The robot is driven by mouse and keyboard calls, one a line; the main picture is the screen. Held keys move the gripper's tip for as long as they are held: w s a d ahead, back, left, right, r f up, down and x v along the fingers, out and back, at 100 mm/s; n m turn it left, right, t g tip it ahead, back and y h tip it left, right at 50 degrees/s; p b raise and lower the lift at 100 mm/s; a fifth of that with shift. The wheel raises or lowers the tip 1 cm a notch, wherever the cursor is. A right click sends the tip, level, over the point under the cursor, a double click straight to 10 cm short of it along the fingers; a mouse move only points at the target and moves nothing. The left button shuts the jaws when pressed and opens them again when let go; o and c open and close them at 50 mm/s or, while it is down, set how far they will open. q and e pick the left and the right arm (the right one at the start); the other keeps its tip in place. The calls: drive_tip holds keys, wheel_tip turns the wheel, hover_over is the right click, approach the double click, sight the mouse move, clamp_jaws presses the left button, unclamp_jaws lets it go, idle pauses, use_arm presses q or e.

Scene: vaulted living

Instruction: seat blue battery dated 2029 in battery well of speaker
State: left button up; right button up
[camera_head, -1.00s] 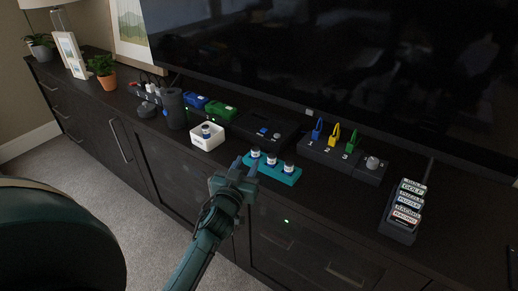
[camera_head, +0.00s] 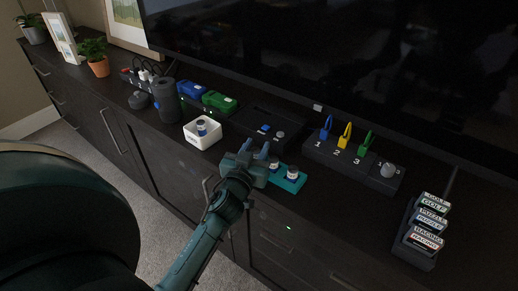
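A blue block (camera_head: 190,89), perhaps the blue battery, lies on the cabinet top at the back, left of a green block (camera_head: 219,101). No date is readable. A dark upright cylinder (camera_head: 164,101) stands in front of the blue block and may be the speaker; I see no battery well. My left gripper (camera_head: 256,149) is open at the left end of a teal tray (camera_head: 289,184). Two small white-and-blue pots (camera_head: 292,172) show on this tray; the tray's left end is hidden behind my gripper. My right gripper is not in view.
A white box (camera_head: 202,140) holds another small pot. A dark box with knobs (camera_head: 263,128) lies behind my gripper. A numbered stand (camera_head: 344,153) holds blue, yellow and green pieces. A labelled rack (camera_head: 418,251) stands right. The television (camera_head: 330,60) bounds the back.

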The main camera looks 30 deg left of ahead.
use_arm(q)
drive_tip(key=shift+s+r, duration=0.1)
drive_tip(key=shift+s, duration=0.05)
drive_tip(key=shift+c, duration=0.5)
clamp_jaws()
